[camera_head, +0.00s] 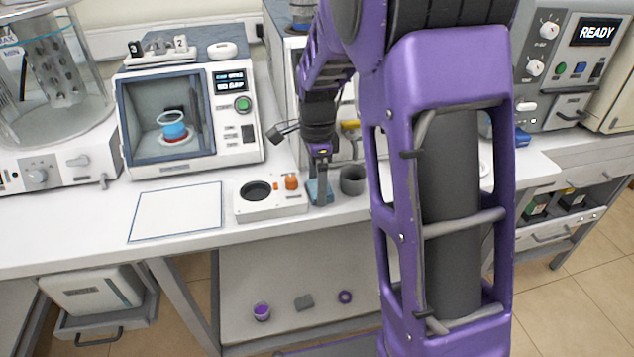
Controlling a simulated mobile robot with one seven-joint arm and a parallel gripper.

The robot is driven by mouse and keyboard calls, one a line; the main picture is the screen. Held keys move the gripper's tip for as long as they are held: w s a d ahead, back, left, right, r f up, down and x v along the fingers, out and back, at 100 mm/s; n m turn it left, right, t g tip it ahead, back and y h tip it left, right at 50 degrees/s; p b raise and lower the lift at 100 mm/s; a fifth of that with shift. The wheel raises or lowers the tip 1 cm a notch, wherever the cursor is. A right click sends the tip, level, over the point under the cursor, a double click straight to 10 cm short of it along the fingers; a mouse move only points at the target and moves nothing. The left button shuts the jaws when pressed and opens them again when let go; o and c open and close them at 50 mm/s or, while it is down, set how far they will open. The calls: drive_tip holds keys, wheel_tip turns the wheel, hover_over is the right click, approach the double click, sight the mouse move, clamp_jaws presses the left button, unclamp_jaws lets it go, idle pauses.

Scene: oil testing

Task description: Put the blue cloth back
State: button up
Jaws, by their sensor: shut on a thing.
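The blue cloth (319,192) is a small blue patch at the tips of my gripper (320,184), low over the white bench top (150,257). My gripper points down and is shut on it. The cloth sits between a white box with a dark round well and orange knobs (270,207) on its left and a dark grey cup (353,180) on its right. I cannot tell whether the cloth touches the bench. The fingers hide part of it.
A machine with a screen and a blue-filled beaker inside (228,125) stands behind left. A white blue-edged mat (177,212) lies bare at the front left. My purple arm hides much of the bench right of the cup. Small items lie on the shelf (235,322) below.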

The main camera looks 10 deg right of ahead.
drive_tip(key=shift+f, duration=0.15)
drive_tip(key=o, duration=1.1)
wheel_tip(320, 180, up, 12)
drive_tip(key=p, duration=0.2)
drive_tip(key=shift+r, duration=0.2)
